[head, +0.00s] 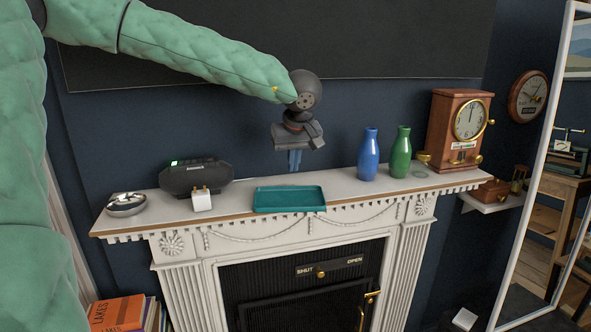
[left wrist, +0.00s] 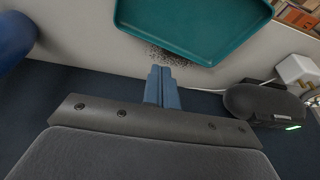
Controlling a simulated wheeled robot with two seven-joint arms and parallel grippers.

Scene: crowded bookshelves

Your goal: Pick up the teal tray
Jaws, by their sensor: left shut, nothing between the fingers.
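The teal tray (head: 289,199) lies flat on the white mantel, near its middle; it also shows at the top of the left wrist view (left wrist: 205,28). My left gripper (head: 295,160) hangs above and behind the tray, fingers pointing down, apart from it. In the left wrist view its two blue fingers (left wrist: 161,88) are together with nothing between them. My right gripper is in neither view.
On the white mantel (head: 340,188), a black clock radio (head: 195,177), a white plug adapter (head: 201,200) and a metal dish (head: 126,204) stand left of the tray. A blue vase (head: 368,155), a green vase (head: 400,152) and a wooden clock (head: 458,130) stand right.

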